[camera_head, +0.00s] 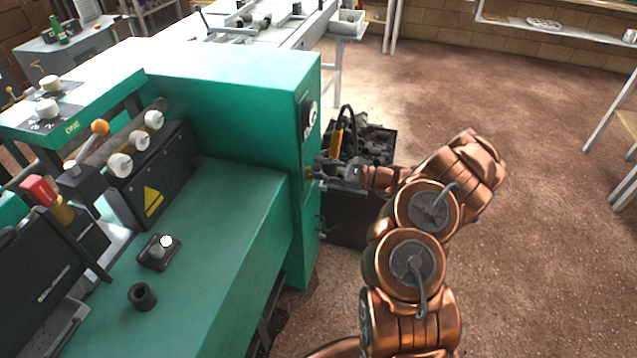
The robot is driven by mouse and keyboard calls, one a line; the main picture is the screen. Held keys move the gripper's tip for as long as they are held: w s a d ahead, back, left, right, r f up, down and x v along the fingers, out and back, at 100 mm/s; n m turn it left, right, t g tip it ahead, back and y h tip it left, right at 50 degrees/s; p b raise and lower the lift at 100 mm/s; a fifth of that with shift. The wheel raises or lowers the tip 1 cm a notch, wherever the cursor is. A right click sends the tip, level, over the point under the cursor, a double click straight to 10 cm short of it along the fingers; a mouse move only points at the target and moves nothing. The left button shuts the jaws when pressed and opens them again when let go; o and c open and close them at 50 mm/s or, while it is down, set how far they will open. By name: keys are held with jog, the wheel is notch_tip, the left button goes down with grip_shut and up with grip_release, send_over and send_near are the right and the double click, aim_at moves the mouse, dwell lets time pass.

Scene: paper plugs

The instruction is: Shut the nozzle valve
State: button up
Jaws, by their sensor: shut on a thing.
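My gripper (318,172) is at the right end face of the green machine (222,95), at the far end of my copper-coloured arm. Its fingers are shut on a small brass-coloured part (308,173) on that face, which I take to be the nozzle valve. The fingers hide most of this part, so I cannot tell which way it is turned.
A dark crate (350,215) with tools stands on the floor behind my gripper, close to the machine. The machine's lower green deck (220,250) carries a black ring (142,296) and a small switch box (159,252). The brown floor (540,200) at right is clear.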

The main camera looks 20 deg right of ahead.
jog(key=shift+r, duration=0.1)
jog(key=shift+w+d+r+m+p, duration=0.1)
jog(key=shift+m+p, duration=0.2)
jog(key=shift+p, duration=0.2)
jog(key=shift+w+d+r+m+p, duration=0.1)
jog(key=shift+w+d+m+p, duration=0.15)
jog(key=shift+m+p, duration=0.25)
jog(key=shift+w+d+m+p, duration=0.2)
jog(key=shift+w+m+p, duration=0.05)
jog(key=shift+m, duration=0.45)
jog(key=shift+w+d+r+m+p, duration=0.15)
jog(key=shift+w+d+m+p, duration=0.05)
jog(key=shift+m+p, duration=0.4)
jog(key=shift+w+d+m, duration=0.25)
jog(key=shift+w+m, duration=0.05)
jog(key=shift+m, duration=0.4)
jog(key=o, duration=0.9)
